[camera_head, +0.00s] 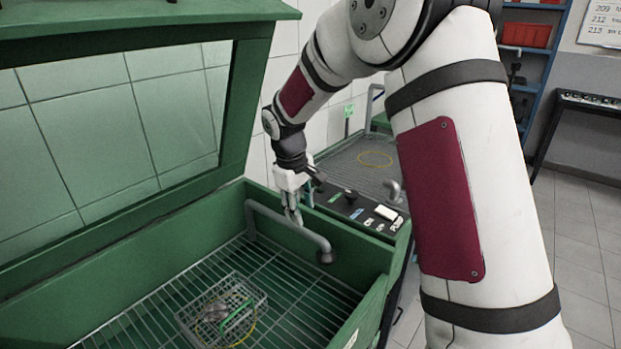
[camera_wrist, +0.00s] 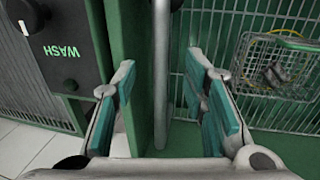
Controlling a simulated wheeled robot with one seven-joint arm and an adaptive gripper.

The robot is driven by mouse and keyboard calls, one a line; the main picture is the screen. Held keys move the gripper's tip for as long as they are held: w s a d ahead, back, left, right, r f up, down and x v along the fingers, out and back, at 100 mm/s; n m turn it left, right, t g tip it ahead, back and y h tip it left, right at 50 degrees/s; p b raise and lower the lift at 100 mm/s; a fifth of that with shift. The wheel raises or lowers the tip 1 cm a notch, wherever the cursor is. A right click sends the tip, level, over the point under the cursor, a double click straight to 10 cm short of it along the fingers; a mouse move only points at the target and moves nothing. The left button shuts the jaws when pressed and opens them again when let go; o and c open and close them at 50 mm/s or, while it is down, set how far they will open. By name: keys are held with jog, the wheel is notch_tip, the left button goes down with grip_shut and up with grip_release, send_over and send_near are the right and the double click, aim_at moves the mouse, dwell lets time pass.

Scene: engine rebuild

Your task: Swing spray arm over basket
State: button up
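The spray arm (camera_head: 288,229) is a grey bent pipe inside the green washer tank. It runs from the back wall to a nozzle end near the right wall. The wire basket (camera_head: 222,310) sits on the rack in the tank, lower left of the pipe, with a grey part and a green handle. It also shows in the wrist view (camera_wrist: 278,66) at the right. My gripper (camera_head: 293,214) is at the pipe. In the wrist view my gripper (camera_wrist: 166,100) is open, with the pipe (camera_wrist: 161,70) between its teal-padded fingers and gaps visible on both sides.
The washer's green lid (camera_head: 120,20) with its window stands open at the left. A control panel (camera_head: 365,212) lies along the tank's right edge; its WASH label shows in the wrist view. The wire rack (camera_head: 290,285) around the basket looks clear. Another station (camera_head: 360,160) stands behind.

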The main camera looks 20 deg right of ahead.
jog(key=s+a+r+m, duration=0.1)
jog(key=s+r, duration=0.8)
jog(key=r, duration=0.4)
jog(key=shift+m+t+p, duration=0.3)
jog(key=shift+s+a, duration=0.1)
jog(key=shift+s, duration=0.05)
